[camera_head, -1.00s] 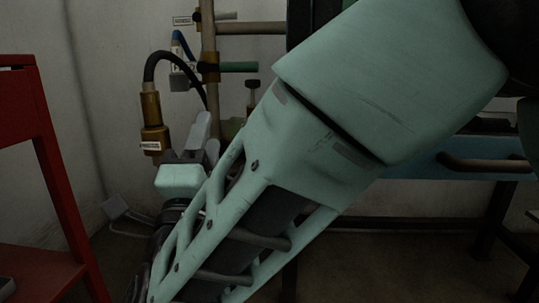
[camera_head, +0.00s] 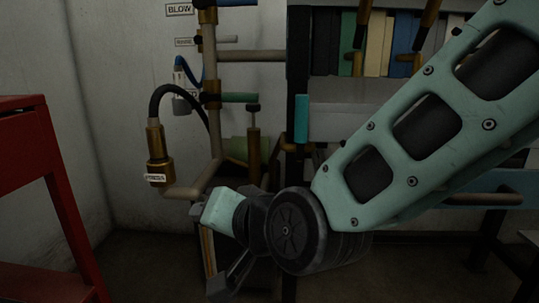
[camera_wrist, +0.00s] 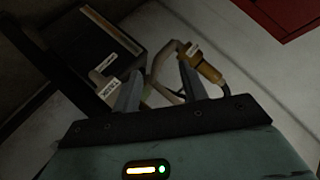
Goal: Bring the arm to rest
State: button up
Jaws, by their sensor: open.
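My arm, in pale green and black, reaches in from the right in the head view. Its wrist end is at the lower middle, in front of the pipework. My gripper (camera_wrist: 160,80) shows in the wrist view as two grey fingers standing apart, with nothing held between them. Beyond the fingers are the pipes and a brass fitting (camera_wrist: 206,66) with a white label. I cannot tell from the pictures how far the fingertips are from them. In the head view the gripper is partly hidden by the wrist.
A brass fitting on a black hose (camera_head: 155,145) and tan pipes (camera_head: 210,130) are at left of centre. A red frame (camera_head: 45,180) stands at the left edge. A shelf with several binders (camera_head: 375,45) is at the back. Bare wall lies between the red frame and the pipes.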

jog(key=s+d+f+n+g+h+p, duration=0.1)
jog(key=s+d+n+g+h+p, duration=0.3)
jog(key=s+d, duration=0.6)
jog(key=s+d+f+n+g+h+p, duration=0.2)
jog(key=s+d+n+g+h, duration=0.35)
jog(key=d, duration=0.75)
notch_tip(320, 180, up, 38)
jog(key=m+y+p, duration=0.1)
jog(key=p, duration=3.6)
jog(key=shift+s+a+f+m, duration=0.25)
jog(key=shift+s+a+m, duration=0.1)
jog(key=shift+s, duration=0.1)
